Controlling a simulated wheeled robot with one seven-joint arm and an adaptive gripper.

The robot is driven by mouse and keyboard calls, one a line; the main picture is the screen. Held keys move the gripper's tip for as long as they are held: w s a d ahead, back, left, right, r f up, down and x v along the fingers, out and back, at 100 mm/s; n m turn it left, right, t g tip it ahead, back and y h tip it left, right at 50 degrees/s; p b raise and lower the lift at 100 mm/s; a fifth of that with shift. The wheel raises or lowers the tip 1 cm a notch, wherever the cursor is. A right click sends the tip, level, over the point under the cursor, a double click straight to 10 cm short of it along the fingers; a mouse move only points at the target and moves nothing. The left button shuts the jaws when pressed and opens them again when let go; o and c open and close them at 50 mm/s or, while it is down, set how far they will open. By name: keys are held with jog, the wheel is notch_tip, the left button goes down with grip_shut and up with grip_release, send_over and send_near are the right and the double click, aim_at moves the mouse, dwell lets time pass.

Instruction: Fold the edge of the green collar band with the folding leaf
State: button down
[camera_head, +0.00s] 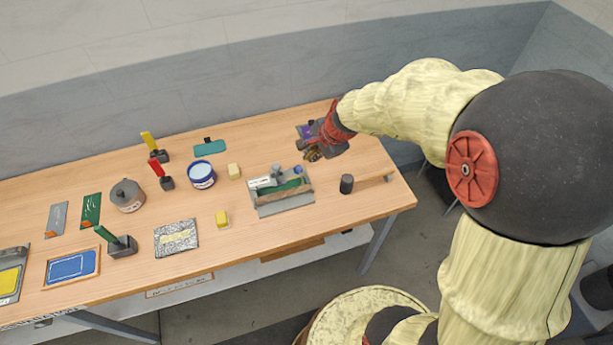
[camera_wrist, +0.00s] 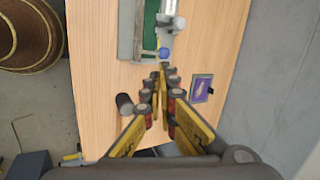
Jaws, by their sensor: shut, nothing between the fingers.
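The press fixture (camera_head: 284,205) stands on the right part of the table, with a grey base and a grey-white bar (camera_head: 262,182). The green band (camera_head: 292,187) lies in it, partly under the bar; it also shows at the top of the wrist view (camera_wrist: 151,28). A blue knob (camera_head: 297,170) on a short metal arm sits at the fixture's end, also in the wrist view (camera_wrist: 163,53). I cannot tell clearly which part is the folding leaf. My gripper (camera_head: 312,155) is shut and empty, behind the knob; in the wrist view its fingertips (camera_wrist: 165,67) appear just below the knob, apparently apart from it.
A black cylinder (camera_head: 346,184) stands right of the fixture. A purple card (camera_wrist: 201,88) lies beside my gripper. The table's right end is mostly clear.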

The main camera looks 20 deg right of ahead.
jog(key=m+b, duration=0.2)
jog(key=b, duration=0.1)
send_near(299, 166)
jog(key=x, duration=0.6)
jog(key=shift+s+a+f, duration=0.1)
jog(key=shift+s, duration=0.05)
jog(key=shift+f, duration=0.15)
jog(key=shift+w+f, duration=0.2)
jog(key=shift+w, duration=0.25)
jog(key=shift+w+f, duration=0.25)
jog(key=shift+w, duration=0.25)
jog(key=shift+r, duration=0.1)
